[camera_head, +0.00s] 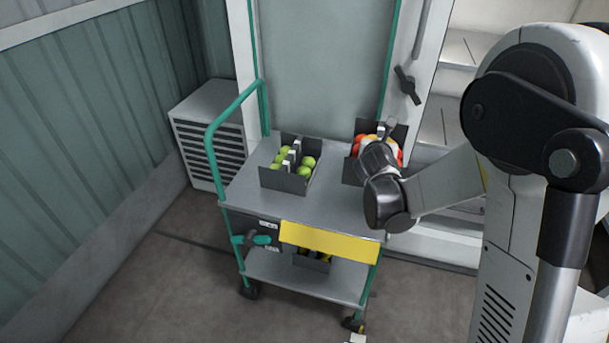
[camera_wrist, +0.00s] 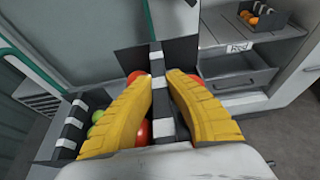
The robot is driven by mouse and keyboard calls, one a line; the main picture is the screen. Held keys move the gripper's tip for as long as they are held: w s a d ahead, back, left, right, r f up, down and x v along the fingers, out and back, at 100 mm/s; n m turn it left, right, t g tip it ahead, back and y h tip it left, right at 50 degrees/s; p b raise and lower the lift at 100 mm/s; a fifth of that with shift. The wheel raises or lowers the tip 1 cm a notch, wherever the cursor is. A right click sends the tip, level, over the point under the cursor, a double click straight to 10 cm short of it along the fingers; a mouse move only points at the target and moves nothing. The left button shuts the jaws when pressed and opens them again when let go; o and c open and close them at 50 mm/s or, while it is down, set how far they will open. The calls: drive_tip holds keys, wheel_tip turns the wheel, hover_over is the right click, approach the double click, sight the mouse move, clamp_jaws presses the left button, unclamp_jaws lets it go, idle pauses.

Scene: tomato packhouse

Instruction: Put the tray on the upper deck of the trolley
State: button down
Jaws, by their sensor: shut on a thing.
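The trolley (camera_head: 325,207) has green posts and a grey upper deck. My gripper (camera_head: 377,145) is over the deck's right rear part. It is shut on the central handle of a dark grey tray (camera_head: 399,132) of red tomatoes. In the wrist view its yellow fingers (camera_wrist: 161,82) close on both sides of the white-banded handle (camera_wrist: 157,66). The tray looks level, at the deck's right rear corner. My arm hides part of it, and I cannot tell whether its base touches the deck.
A similar tray (camera_head: 283,181) of green tomatoes stands on the deck's left part. Another tray (camera_head: 312,263) sits on the lower deck. The deck's front is clear. A louvred grey cabinet (camera_head: 208,135) stands behind left. The wrist view shows shelves with a tray of orange tomatoes (camera_wrist: 268,21).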

drive_tip(key=d+r+p+x, duration=0.1)
drive_tip(key=d+p+x, duration=0.1)
drive_tip(key=x, duration=0.9)
drive_tip(key=a+f+b, duration=0.2)
drive_tip(key=a+f, duration=0.1)
drive_tip(key=s+a+f+b, duration=0.1)
drive_tip(key=a+f+b, duration=0.1)
drive_tip(key=a+f, duration=0.2)
drive_tip(key=s+a+f+b, duration=0.1)
drive_tip(key=a+f+b, duration=0.1)
drive_tip(key=a+f, duration=0.2)
drive_tip(key=shift+s+a+f+b, duration=0.1)
drive_tip(key=shift+a+b, duration=0.05)
drive_tip(key=shift+b, duration=0.2)
drive_tip(key=c, duration=1.6)
unclamp_jaws()
drive_tip(key=shift+o, duration=0.6)
